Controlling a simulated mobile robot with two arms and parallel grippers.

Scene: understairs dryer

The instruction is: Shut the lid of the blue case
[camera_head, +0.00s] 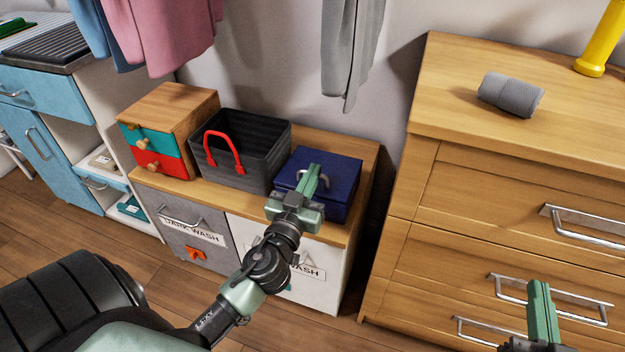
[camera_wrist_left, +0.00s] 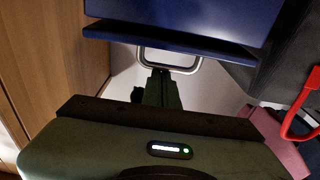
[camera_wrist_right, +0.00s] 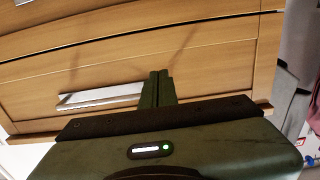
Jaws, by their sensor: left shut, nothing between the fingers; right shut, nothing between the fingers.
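The blue case (camera_head: 340,172) stands at the right end of the low wooden bench. Its lid (camera_wrist_left: 190,15) lies down flat over the body; I cannot tell whether a narrow gap is left. A metal handle (camera_wrist_left: 185,64) sits at its front edge. My left gripper (camera_head: 312,172) is shut and empty, its tips over the front of the case by the handle, hiding part of both. Its tips also show against the handle in the left wrist view (camera_wrist_left: 161,73). My right gripper (camera_head: 540,286) is shut and empty in front of the wooden dresser.
A dark basket (camera_head: 262,150) with a red handle (camera_head: 222,146) stands left of the case, beside a small drawer box (camera_head: 165,105). The dresser (camera_head: 470,140) rises close on the right, with a grey roll (camera_head: 510,95) on top. Grey clothing (camera_head: 350,45) hangs above.

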